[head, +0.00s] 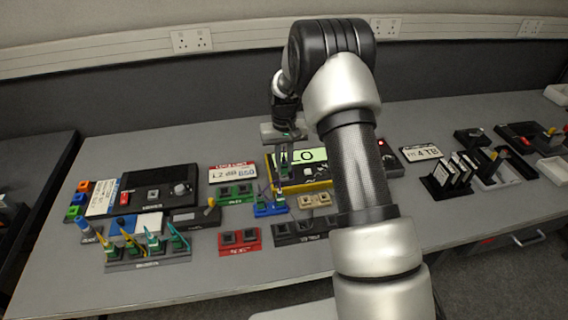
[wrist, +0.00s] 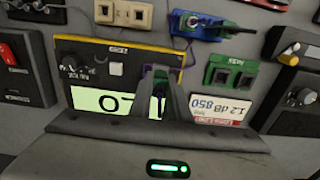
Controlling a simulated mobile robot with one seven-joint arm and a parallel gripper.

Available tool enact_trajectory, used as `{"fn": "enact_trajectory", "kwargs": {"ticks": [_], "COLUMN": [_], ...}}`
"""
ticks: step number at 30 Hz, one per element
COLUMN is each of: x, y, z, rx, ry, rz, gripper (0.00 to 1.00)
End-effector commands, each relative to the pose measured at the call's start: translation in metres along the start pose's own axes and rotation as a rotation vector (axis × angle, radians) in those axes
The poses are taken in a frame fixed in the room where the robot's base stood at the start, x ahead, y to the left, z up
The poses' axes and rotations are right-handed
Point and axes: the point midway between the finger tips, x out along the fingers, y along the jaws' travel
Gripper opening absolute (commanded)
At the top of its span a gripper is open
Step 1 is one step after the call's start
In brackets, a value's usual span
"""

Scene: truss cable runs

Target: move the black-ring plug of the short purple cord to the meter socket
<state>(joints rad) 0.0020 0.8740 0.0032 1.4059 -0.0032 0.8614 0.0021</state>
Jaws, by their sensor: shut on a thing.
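My gripper (head: 283,178) is low over the meter's left part, pointing down. In the wrist view my gripper (wrist: 160,74) is shut on a small dark thing, which its fingers mostly hide. I cannot make out a black ring or whether the held piece touches the meter. A blue socket block (head: 268,209) is just in front, with a dark green piece on it in the wrist view.
A green socket block (head: 236,194) and a tan one (head: 315,201) flank the blue block. A red block (head: 239,240) is nearer the front. My arm hides the bench right of the meter.

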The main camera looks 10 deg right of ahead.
Motion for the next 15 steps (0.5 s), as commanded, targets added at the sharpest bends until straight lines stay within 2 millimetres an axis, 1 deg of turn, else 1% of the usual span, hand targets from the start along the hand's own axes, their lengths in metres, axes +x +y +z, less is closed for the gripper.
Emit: {"fn": "enact_trajectory", "kwargs": {"ticks": [15], "x": [0.0081], "y": [0.0], "z": [0.0001], "rx": [0.0], "ry": [0.0], "rz": [0.0], "gripper": [0.0]}}
